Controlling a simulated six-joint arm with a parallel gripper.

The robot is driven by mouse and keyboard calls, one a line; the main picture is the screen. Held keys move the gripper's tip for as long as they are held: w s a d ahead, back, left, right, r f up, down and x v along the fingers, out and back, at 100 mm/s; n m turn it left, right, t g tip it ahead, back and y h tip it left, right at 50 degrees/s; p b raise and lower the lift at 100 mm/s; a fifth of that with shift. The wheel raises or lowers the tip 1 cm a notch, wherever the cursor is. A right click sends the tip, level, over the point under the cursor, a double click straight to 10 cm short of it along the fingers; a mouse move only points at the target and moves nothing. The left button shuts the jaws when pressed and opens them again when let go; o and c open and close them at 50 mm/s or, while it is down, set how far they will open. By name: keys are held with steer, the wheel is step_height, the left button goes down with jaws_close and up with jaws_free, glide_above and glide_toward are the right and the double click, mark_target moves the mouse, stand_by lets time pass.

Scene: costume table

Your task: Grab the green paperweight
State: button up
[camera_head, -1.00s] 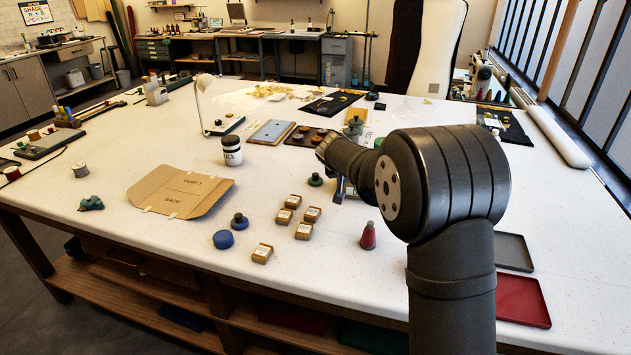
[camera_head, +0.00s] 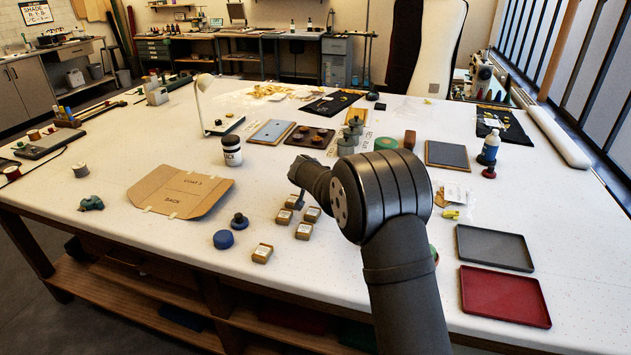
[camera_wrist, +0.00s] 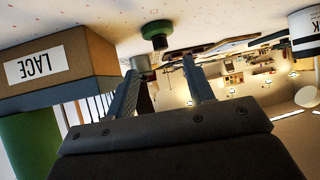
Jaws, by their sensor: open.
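The green paperweight (camera_wrist: 155,28), a low round base with a knob, shows at the top middle of the wrist view, where the room appears upside down. It stands on the table beyond my fingertips and apart from them. My gripper (camera_wrist: 160,66) is open, with nothing between its fingers. My arm hides the green paperweight in the head view.
A box labelled LACE (camera_wrist: 70,60) is close on the left in the wrist view. A grey tray (camera_head: 495,247) and red tray (camera_head: 505,295) lie right. A jar (camera_head: 231,152) stands farther back.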

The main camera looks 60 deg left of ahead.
steer(key=shift+x, duration=4.15)
steer(key=shift+a+r, duration=0.1)
steer(key=shift+r, duration=0.05)
jaws_close()
